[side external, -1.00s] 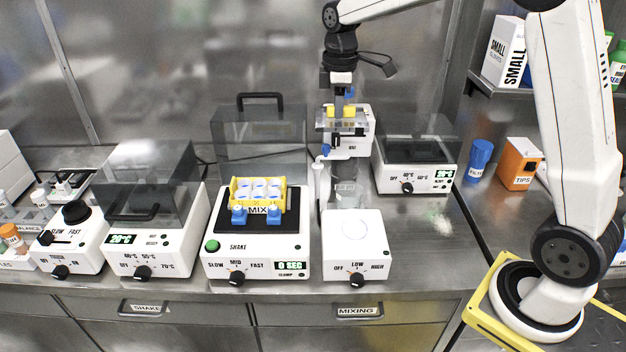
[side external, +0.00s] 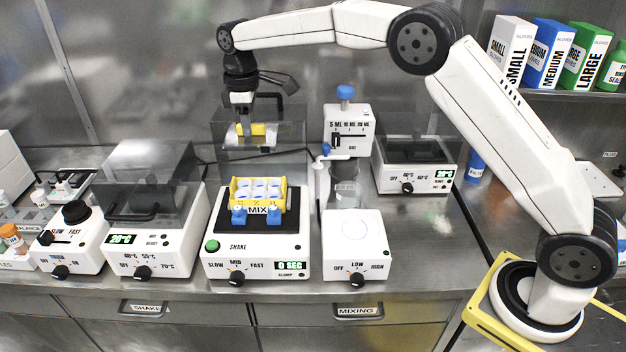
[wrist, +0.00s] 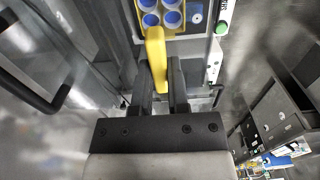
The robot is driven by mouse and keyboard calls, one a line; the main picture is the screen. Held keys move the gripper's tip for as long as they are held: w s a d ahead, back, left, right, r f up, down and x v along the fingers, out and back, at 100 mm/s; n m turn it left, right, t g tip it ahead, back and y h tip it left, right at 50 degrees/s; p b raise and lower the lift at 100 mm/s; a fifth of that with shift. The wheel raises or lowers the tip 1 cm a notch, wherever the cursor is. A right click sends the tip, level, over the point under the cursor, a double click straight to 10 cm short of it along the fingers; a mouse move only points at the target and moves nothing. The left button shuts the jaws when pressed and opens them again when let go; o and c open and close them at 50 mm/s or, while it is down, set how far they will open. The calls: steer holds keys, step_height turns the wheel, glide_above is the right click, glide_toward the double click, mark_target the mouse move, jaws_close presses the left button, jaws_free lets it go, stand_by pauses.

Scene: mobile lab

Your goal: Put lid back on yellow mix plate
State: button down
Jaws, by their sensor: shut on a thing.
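The yellow mix plate (side external: 283,195) sits on the shaker's black platform, with several blue-white wells facing up and a MIX label in front. The clear lid's edges are hard to make out.
The shaker (side external: 255,255) has its own clear cover (side external: 290,118) raised behind the plate, close to the held lid. A heater with a dark cover (side external: 150,180) stands left. A mixing station (side external: 352,245) with a beaker and dispenser (side external: 347,128) stands right.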

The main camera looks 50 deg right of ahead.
glide_above(256, 188)
steer(key=shift+f, duration=2.5)
steer(key=shift+f, duration=0.2)
steer(key=shift+f, duration=2.7)
steer(key=shift+f, duration=1.7)
steer(key=c, duration=0.5)
jaws_free()
steer(key=shift+c, duration=0.2)
steer(key=shift+r, duration=0.1)
step_height(256, 188, up, 8)
steer(key=shift+s, duration=0.1)
